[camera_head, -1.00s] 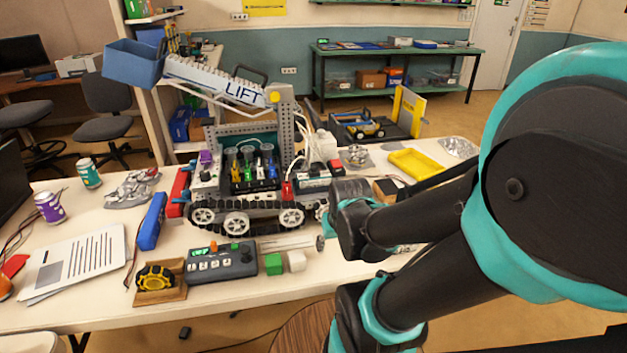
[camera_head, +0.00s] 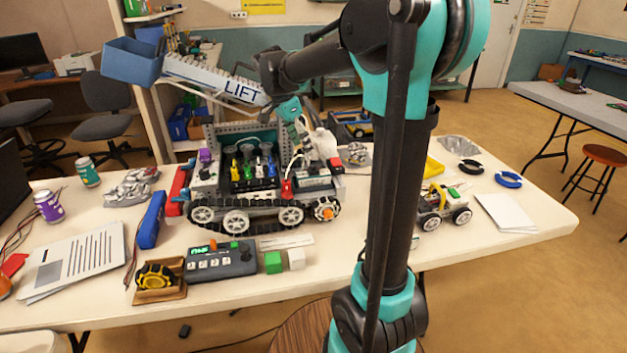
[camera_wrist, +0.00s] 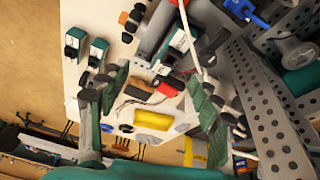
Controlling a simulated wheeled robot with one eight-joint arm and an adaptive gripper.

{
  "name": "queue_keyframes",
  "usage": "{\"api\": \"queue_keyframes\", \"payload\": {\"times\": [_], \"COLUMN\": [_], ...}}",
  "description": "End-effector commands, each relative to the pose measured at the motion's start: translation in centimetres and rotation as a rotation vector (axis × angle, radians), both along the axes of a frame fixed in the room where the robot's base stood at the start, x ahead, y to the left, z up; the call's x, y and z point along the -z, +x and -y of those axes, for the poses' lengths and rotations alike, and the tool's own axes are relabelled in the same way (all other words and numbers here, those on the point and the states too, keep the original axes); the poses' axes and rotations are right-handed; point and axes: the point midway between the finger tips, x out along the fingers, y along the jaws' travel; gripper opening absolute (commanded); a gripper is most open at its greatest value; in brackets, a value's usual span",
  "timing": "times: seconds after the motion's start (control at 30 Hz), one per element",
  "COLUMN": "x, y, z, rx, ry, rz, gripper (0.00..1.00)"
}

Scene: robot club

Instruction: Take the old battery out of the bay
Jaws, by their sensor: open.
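The tracked robot (camera_head: 262,215) stands on the white table in the head view. A dark block with a pale and teal label (camera_head: 311,184), perhaps the old battery, sits in its right side. A separate blue battery pack (camera_head: 151,220) with wires lies on the table at its left. My gripper (camera_head: 303,140) is above the right part of the tracked robot, partly hidden against it. In the wrist view my gripper (camera_wrist: 160,97) is open, its green-padded fingers apart with nothing held.
A control box (camera_head: 220,262), a green cube (camera_head: 273,262) and a white cube (camera_head: 296,258) lie in front. A perforated metal frame (camera_wrist: 270,115) and a white cable (camera_wrist: 190,38) are close to my gripper.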

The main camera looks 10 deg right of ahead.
Motion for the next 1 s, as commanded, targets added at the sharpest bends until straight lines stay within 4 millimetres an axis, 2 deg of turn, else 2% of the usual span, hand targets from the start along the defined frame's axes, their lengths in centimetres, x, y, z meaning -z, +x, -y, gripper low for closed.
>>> {"api": "queue_keyframes", "payload": {"times": [0.03,0.13,0.23,0.33,0.47,0.8,1.0], "x": [-1.1,-2.8,-3.7,-3.7,-2.0,4.3,6.7], "y": [1.2,2.7,3.4,3.7,3.7,3.7,3.6], "z": [-0.7,-1.5,-1.9,-1.8,-1.1,1.5,2.5], "rx": [0.065,0.187,0.258,0.287,0.291,0.290,0.288], "ry": [-0.018,-0.050,-0.070,-0.077,-0.077,-0.076,-0.076], "rz": [0.009,0.031,0.047,0.053,0.055,0.054,0.054], "gripper": [0.64,0.64,0.64,0.64,0.64,0.64,0.64]}}
